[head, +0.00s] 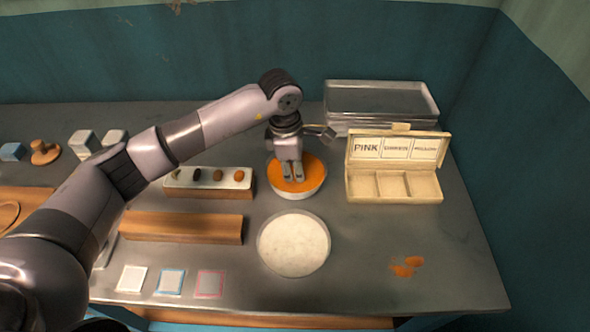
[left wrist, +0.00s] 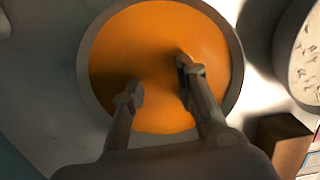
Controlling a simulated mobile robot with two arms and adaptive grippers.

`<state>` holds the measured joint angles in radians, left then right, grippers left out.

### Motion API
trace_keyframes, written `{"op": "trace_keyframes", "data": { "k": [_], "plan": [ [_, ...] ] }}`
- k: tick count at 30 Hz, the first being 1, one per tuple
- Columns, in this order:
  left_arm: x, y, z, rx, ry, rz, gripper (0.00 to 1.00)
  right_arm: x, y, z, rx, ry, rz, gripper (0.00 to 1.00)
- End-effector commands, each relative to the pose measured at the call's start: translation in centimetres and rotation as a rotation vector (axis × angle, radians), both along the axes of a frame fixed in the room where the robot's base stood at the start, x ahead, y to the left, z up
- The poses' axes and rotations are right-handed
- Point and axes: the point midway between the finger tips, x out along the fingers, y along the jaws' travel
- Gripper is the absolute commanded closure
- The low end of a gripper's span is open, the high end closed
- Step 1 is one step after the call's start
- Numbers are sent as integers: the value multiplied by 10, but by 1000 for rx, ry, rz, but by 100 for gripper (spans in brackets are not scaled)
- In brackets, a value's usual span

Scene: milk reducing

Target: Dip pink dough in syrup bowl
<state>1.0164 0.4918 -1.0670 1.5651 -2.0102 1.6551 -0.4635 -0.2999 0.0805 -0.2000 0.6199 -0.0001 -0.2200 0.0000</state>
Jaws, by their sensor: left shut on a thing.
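The syrup bowl (head: 318,189) is white outside and filled with orange syrup. It also fills much of the left wrist view (left wrist: 237,70). My left gripper (head: 292,178) points down into the bowl, with its fingertips at or in the syrup. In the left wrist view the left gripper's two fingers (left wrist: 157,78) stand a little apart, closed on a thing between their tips. No pink shows there; the pink dough, the likely held thing, is hidden, apparently in the syrup. My right gripper is not in view.
A round dish with pale contents (head: 293,246) stands in front of the bowl. An open box with three empty compartments (head: 368,197) stands right. Orange spots (head: 405,267) mark the otherwise clear front right.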

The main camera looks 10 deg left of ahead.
Motion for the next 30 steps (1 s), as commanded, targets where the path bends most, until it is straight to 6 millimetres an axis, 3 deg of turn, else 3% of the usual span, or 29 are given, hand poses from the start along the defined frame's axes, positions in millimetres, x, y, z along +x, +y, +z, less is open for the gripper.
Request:
{"op": "trace_keyframes", "data": {
  "k": [17,30],
  "plan": [
    [0,0,2,0,0,0,95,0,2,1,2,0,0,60],
    [0,0,27,0,-1,0,95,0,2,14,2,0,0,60]
  ]
}}
